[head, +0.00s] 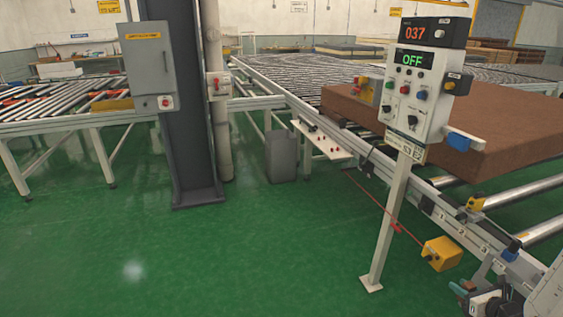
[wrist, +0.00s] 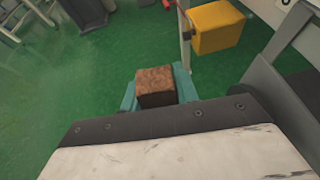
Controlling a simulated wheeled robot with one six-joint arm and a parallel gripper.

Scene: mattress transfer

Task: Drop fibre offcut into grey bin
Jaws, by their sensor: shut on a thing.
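The fibre offcut is a small brown block (wrist: 156,85) in the wrist view. My gripper (wrist: 158,92) has its teal fingers shut on the offcut, one on each side, and holds it above the green floor. At the lower right of the head view, part of my arm shows, but the offcut is not clear there. The grey bin (head: 281,157) stands on the floor in the head view, beside the conveyor's legs and right of the dark column. It is well away from my gripper. Its inside is hidden from this angle.
A control post (head: 391,215) with a panel reading OFF stands between my arm and the bin. A yellow box (head: 441,253) is by its foot, with a red cord running to it. A brown mattress (head: 490,133) lies on the roller conveyor. The green floor at left is clear.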

